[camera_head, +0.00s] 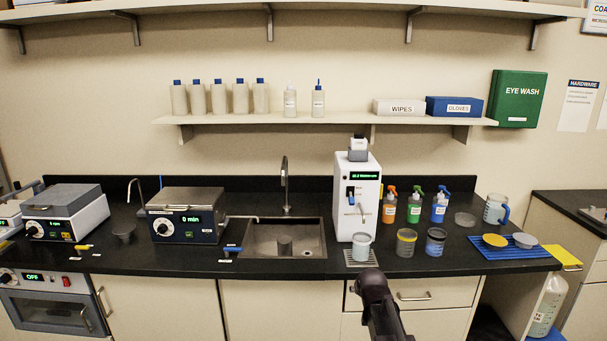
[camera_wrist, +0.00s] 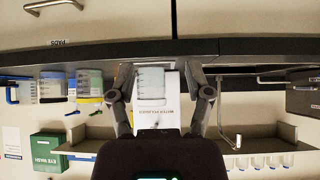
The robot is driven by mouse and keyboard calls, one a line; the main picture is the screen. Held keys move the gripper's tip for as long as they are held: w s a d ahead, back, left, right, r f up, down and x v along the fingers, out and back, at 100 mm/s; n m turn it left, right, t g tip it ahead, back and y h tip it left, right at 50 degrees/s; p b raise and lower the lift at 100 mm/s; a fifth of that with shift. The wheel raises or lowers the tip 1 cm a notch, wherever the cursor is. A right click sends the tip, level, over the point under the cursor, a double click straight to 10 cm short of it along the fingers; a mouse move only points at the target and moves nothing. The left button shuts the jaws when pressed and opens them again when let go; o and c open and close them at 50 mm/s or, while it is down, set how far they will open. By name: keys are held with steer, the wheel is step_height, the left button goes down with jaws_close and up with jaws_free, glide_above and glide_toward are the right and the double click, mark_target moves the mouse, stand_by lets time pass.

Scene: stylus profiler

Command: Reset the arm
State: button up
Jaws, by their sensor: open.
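My gripper (camera_wrist: 160,96) is open in the wrist view, which is upside down, with one dark finger on each side of a clear beaker (camera_wrist: 150,84). The fingers look apart from the beaker; its depth between them is hard to judge. In the head view the beaker (camera_head: 361,246) stands upright on the drip grate (camera_head: 361,260) under the spout of the white dispenser (camera_head: 345,210). The dispenser also shows behind the beaker in the wrist view (camera_wrist: 173,112). My dark arm (camera_head: 382,310) rises from the bottom of the head view, in front of the counter; its fingers cannot be made out there.
A blue mat (camera_head: 510,253) with two lids lies farther right. A sink (camera_head: 262,240) and a hotplate-like device (camera_head: 187,215) are left. A shelf (camera_head: 320,121) hangs above.

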steer(key=s+f+g, duration=0.1)
steer(key=s+g, duration=0.3)
steer(key=s, duration=0.7)
steer(key=s+f+g+p, duration=0.1)
steer(key=s+g, duration=0.3)
steer(key=s, duration=0.8)
steer(key=shift+s+a+f+g, duration=0.25)
steer(key=shift+a+f, duration=0.2)
steer(key=shift+f, duration=0.3)
